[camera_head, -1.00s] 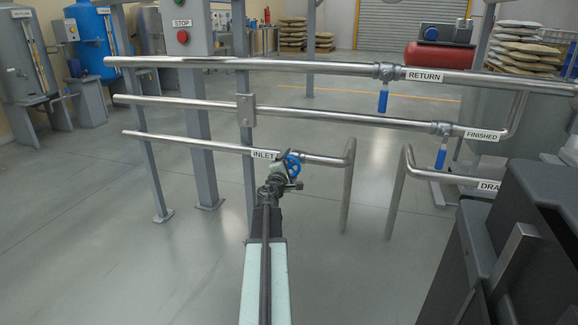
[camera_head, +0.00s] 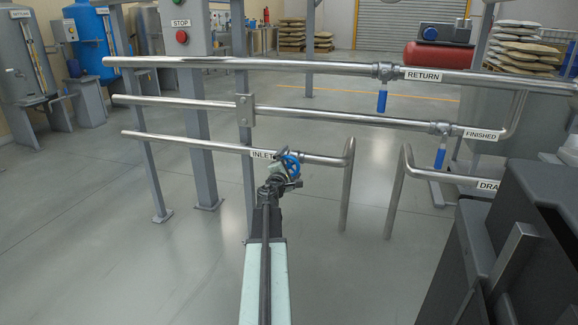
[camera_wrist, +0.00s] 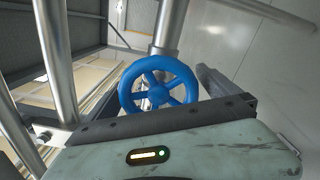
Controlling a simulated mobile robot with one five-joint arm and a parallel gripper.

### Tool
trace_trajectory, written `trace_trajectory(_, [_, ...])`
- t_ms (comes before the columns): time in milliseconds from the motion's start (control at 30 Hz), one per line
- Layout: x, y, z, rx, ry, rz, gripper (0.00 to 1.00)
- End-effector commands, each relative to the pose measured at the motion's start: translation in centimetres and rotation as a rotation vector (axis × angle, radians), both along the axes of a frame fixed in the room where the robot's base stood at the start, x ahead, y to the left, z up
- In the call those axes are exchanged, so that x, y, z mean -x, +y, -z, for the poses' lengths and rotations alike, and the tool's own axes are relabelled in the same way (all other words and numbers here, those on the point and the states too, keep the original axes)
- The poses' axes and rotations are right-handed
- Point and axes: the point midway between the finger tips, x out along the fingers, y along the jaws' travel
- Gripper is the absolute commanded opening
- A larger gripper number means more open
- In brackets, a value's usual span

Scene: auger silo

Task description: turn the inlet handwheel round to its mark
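The inlet handwheel (camera_head: 291,165) is a small blue spoked wheel on the lowest pipe, just right of the INLET label (camera_head: 262,154). In the wrist view the blue wheel (camera_wrist: 158,85) shows nearly face-on, with its rim and spokes clear beyond the dark edge of my gripper. My gripper (camera_head: 280,176) is right at the wheel, at its lower left in the head view. One grey finger (camera_wrist: 214,83) stands at the right of the wheel with a small gap; the other finger is not distinguishable. No grip on the rim shows. I cannot make out a mark.
Above run the FINISHED pipe (camera_head: 330,115) and RETURN pipe (camera_head: 330,68), with blue lever handles hanging down. Grey posts (camera_head: 246,170) stand left of the wheel. A bent pipe (camera_head: 347,190) drops to its right. A dark machine (camera_head: 530,240) fills the lower right.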

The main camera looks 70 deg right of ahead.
Motion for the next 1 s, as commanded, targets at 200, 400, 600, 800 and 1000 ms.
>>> trace_trajectory(200, [-0.1, 0.9, 0.0, 0.0, 0.0, -0.003, 1.0])
trace_trajectory(400, [0.3, 4.5, 0.0, 0.0, 0.0, -0.003, 1.0])
trace_trajectory(600, [0.5, 7.7, 0.0, 0.0, 0.0, -0.001, 1.0])
trace_trajectory(800, [0.4, 7.8, 0.0, 0.0, 0.0, 0.0, 1.0])
trace_trajectory(1000, [0.4, 7.8, 0.0, 0.0, 0.0, 0.0, 1.0])
